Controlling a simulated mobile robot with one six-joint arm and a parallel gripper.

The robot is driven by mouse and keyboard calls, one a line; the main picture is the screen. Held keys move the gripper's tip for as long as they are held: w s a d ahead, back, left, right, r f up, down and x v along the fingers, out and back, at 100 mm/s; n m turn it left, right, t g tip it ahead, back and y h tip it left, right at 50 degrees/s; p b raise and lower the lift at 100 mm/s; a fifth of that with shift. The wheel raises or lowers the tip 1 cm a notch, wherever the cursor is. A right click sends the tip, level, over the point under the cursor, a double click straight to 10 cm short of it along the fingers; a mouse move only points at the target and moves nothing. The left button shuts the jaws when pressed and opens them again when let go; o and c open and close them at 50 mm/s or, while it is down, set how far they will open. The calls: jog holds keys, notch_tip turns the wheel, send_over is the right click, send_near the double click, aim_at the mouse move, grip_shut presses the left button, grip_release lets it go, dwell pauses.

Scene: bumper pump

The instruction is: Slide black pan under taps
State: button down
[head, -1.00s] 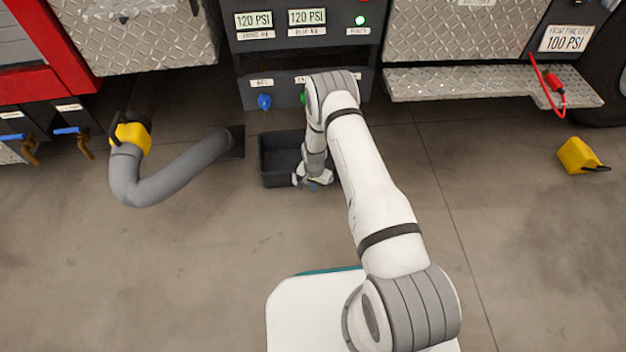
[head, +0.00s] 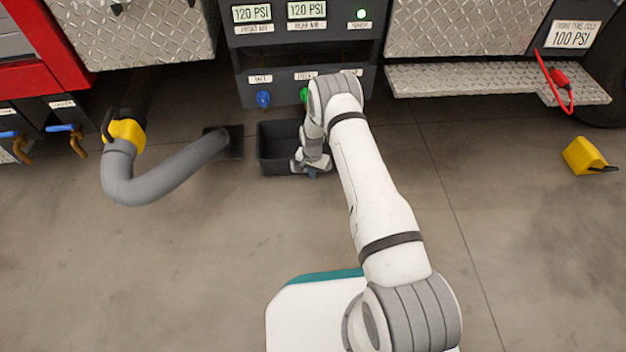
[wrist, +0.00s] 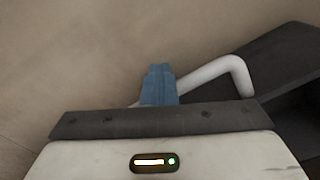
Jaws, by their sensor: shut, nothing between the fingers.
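The black pan (head: 281,134) is an open rectangular tray on the floor in front of the dark panel. A blue tap (head: 263,99) and a green tap (head: 304,95) stick out of the panel's lower front, behind the pan. My arm hides the area right of the green tap and the pan's right part. My gripper (head: 313,174) is low at the pan's front right edge. In the wrist view its blue fingers (wrist: 158,84) are shut, beside a pale bent handle (wrist: 237,75) at the pan's side (wrist: 285,65). I cannot tell whether they touch it.
A grey hose (head: 160,185) with a yellow coupling (head: 126,132) lies left of the pan. A metal step (head: 470,84) juts out at right. A yellow block (head: 583,156) lies on the floor far right. The floor in front is clear.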

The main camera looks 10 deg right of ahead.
jog(key=shift+w, duration=0.3)
jog(key=shift+s, duration=0.15)
notch_tip(320, 180, up, 10)
jog(key=s+p, duration=0.2)
jog(key=p, duration=0.5)
jog(key=shift+s, duration=0.3)
dwell(1.4)
dwell(0.4)
